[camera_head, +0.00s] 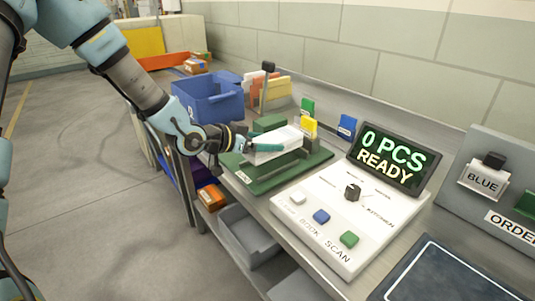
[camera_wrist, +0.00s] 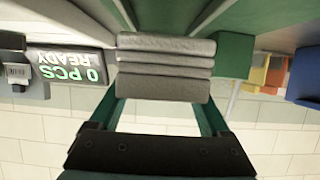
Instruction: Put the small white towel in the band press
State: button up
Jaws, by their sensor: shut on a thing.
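The small white towel (camera_head: 279,140) is a folded, layered block over the green band press (camera_head: 286,179) in the head view. My gripper (camera_head: 266,138) reaches in from the left and is shut on the towel, with a green finger on each side. In the wrist view the grey-white folds of the towel (camera_wrist: 165,68) sit between the fingertips of my gripper (camera_wrist: 163,92). Green parts of the press show around it. I cannot tell whether the towel's underside touches the press base.
A console (camera_head: 343,215) with buttons and a display (camera_head: 388,157) reading "0 PCS READY" stands right of the press. A blue bin (camera_head: 207,103) is behind left. Green, yellow and blue (camera_head: 347,127) cards stand behind. An order panel (camera_head: 510,190) and dark mat (camera_head: 450,275) lie right.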

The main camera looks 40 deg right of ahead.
jog(key=shift+f+p, duration=0.45)
jog(key=shift+f, duration=1.7)
jog(key=shift+f, duration=0.2)
jog(key=o, duration=1.3)
jog(key=shift+r, duration=0.1)
jog(key=shift+r, duration=0.2)
jog(key=b+v, duration=0.2)
jog(key=v, duration=1)
jog(key=shift+a+f, duration=0.1)
jog(key=shift+f, duration=0.05)
jog(key=shift+a, duration=0.1)
